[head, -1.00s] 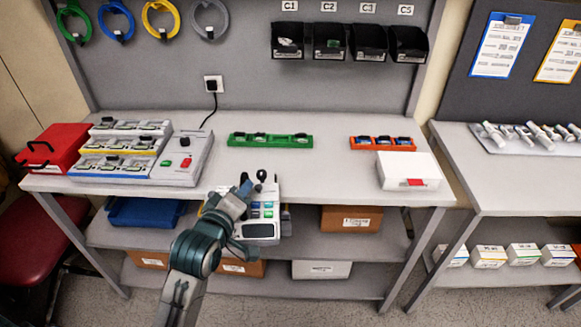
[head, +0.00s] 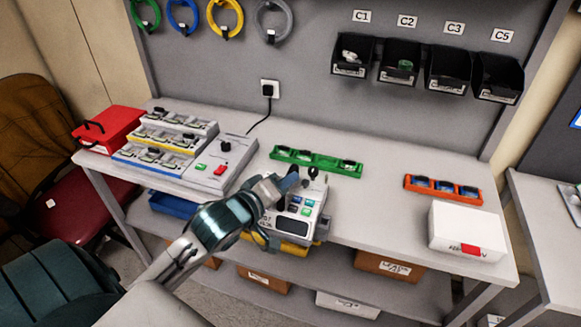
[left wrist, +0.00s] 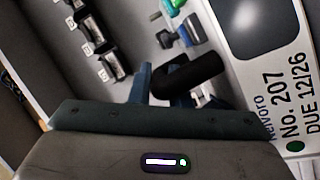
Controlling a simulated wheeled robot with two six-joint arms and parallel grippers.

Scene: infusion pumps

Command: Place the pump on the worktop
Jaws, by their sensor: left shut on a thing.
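My right gripper is not in view.
A grey unit with a red button (head: 206,167) and racks of small parts (head: 165,143) are left of the pump. A green tray (head: 315,160) lies behind it. An orange tray (head: 442,188) and a white box (head: 466,231) are to the right. The worktop between is clear.

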